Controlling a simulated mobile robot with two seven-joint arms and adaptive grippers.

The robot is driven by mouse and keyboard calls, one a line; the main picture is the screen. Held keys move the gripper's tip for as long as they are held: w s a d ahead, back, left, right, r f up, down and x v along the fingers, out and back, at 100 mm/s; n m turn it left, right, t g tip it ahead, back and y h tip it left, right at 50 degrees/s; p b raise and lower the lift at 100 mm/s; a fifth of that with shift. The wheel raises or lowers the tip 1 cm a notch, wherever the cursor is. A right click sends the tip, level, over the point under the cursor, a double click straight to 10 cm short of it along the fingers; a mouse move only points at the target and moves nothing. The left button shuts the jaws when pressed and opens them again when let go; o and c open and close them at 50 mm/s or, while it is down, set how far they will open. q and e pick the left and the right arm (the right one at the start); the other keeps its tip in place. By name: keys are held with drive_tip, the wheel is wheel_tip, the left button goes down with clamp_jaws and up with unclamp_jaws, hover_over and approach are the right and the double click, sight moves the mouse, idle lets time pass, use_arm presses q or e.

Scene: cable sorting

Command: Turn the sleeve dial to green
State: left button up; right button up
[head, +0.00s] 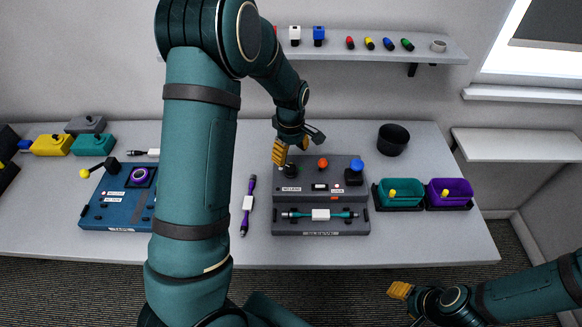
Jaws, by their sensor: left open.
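A dark grey station (348,190) stands in the middle of the table. On its top are a dark knob (291,170) at the left, an orange-red knob (323,163) and a black block with a blue knob (356,165). I cannot tell which of these is the sleeve dial, or its setting. A teal cable with a white sleeve (320,215) lies across the station's front part. My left gripper (297,146) is open just above the station's back left, close to the dark knob; contact is unclear. My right gripper (399,291) is off the table's front edge, its jaws unclear.
A purple cable (248,204) lies left of the station. A teal bin (401,204) and a purple bin (450,203) stand right, a black cup (393,139) behind them. A blue station (110,213) is at left, partly behind my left arm. A wall shelf (372,53) holds small parts.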

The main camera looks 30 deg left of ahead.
sight(291, 168)
use_arm(q)
wheel_tip(291, 168, down, 7)
drive_tip(key=shift+r, duration=0.2)
clamp_jaws()
